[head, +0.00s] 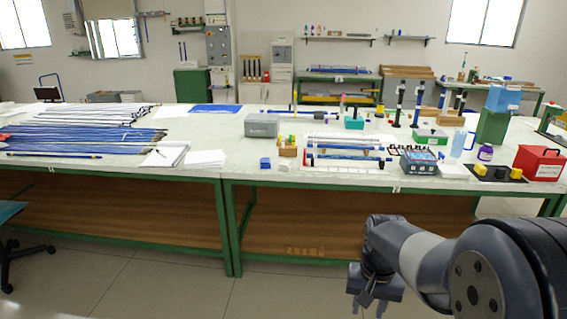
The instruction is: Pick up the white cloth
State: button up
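A flat white piece (453,171), which may be the white cloth, lies near the front edge of the right-hand table, just right of a grey box with a dark top. It is too small to tell cloth from paper. My gripper (368,305) hangs at the lower right, in front of the table and below its top, well apart from the white piece. Its two fingers point down with a gap between them, and nothing shows between them.
The grey box (419,162), a black mat (500,174) with yellow blocks, a purple-labelled jar (485,153) and a red case (539,163) surround the white piece. White paper sheets (205,159) lie further left. Blue rods (80,138) cover the left table.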

aim_at(286, 165)
jog(key=i+j, duration=0.2)
jog(key=i, duration=0.3)
jog(key=i+j, duration=0.25)
jog(key=i, duration=0.25)
jog(key=i+j, duration=0.2)
jog(key=i, duration=0.3)
jog(key=i+j, duration=0.25)
jog(key=i, duration=0.25)
jog(key=i+j, duration=0.2)
jog(key=i, duration=0.3)
jog(key=i+j, duration=0.25)
jog(key=i, duration=0.25)
